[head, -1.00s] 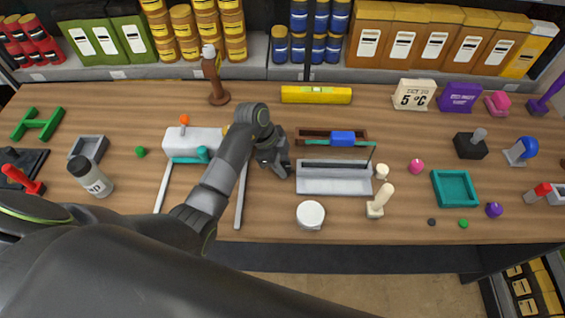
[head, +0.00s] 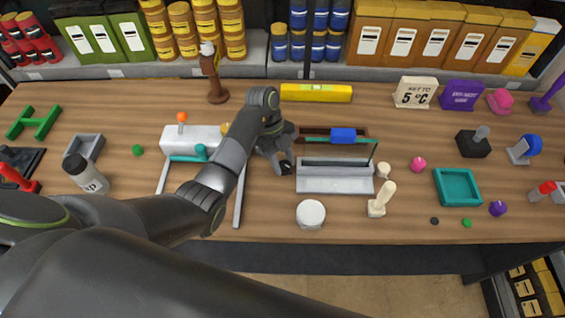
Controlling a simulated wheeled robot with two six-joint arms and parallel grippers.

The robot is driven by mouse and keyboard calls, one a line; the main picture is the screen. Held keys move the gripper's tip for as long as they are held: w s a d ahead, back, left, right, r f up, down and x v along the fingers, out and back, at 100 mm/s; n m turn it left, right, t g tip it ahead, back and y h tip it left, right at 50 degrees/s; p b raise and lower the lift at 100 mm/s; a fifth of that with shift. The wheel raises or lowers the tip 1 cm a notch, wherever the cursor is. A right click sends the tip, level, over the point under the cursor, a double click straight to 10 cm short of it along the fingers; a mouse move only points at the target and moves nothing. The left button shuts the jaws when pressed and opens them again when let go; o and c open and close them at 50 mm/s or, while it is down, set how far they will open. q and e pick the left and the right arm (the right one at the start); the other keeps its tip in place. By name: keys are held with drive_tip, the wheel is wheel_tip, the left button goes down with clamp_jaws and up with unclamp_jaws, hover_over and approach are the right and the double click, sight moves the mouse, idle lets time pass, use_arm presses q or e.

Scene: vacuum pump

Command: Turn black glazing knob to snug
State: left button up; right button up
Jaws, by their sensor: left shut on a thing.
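My left gripper (head: 282,160) is over the table at the left end of a grey tray-like fixture (head: 335,184). It is shut on a small black piece (head: 286,168) at its fingertips, which looks like the black glazing knob. The fingers hide most of this piece, and I cannot tell how it joins the fixture. My right gripper is not in view.
A white round jar (head: 311,213) and a cream stamp-like piece (head: 382,199) stand in front. A yellow level (head: 316,92) lies behind. A teal tray (head: 457,187) is at right.

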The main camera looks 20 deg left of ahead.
use_arm(q)
drive_tip(key=m, duration=0.1)
drive_tip(key=m+g, duration=0.1)
drive_tip(key=shift+w+d+m+y+b, duration=0.1)
drive_tip(key=shift+w+m+y+b, duration=0.05)
drive_tip(key=shift+m+y+b, duration=0.2)
drive_tip(key=shift+r+m+y, duration=0.1)
drive_tip(key=shift+m+y, duration=0.25)
drive_tip(key=shift+m, duration=0.8)
drive_tip(key=o, duration=0.7)
drive_tip(key=shift+o, duration=1.3)
